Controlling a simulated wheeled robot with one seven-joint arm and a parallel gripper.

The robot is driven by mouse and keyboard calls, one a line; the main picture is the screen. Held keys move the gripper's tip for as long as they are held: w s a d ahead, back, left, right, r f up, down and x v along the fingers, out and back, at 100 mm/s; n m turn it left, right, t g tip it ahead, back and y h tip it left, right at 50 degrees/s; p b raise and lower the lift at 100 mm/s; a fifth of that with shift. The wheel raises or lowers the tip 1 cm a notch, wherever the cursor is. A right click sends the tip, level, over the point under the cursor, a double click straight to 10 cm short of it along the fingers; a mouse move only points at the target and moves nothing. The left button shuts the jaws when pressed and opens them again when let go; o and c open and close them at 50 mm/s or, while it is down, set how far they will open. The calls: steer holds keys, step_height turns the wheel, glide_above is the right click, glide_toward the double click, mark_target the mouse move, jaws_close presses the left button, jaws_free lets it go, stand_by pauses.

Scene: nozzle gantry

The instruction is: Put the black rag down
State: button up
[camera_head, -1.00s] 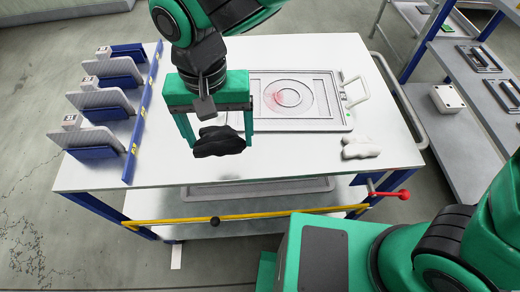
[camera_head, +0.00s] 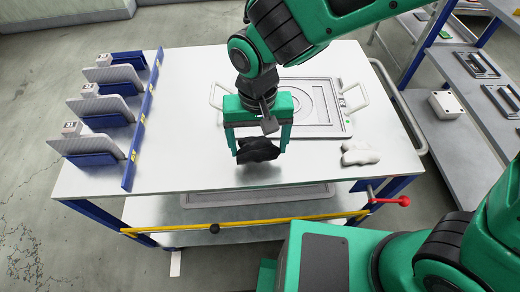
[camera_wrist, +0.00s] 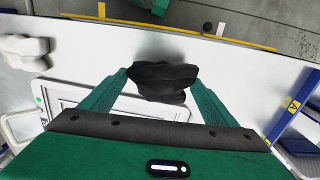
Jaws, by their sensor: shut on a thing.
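The black rag (camera_head: 258,150) is a crumpled dark bundle, held between the fingers of my gripper (camera_head: 258,146) over the front middle of the white table (camera_head: 190,165). In the wrist view the rag (camera_wrist: 163,80) sits between the two green fingertips of my gripper (camera_wrist: 160,84). A shadow lies on the table below the rag; I cannot tell how wide the gap is. A white rag (camera_head: 360,152) lies on the table to the right, apart from my gripper.
A grey tray-like plate (camera_head: 325,125) with handles lies behind my gripper. At the left, several grey plates stand in blue holders (camera_head: 95,145) beside a blue rail (camera_head: 145,120). A shelf rack (camera_head: 460,100) stands at the right.

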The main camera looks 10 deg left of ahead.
mark_target(258, 154)
steer(key=shift+f, duration=2)
steer(key=o, duration=1.2)
steer(key=shift+f, duration=0.1)
step_height(258, 154, up, 12)
steer(key=shift+r, duration=0.15)
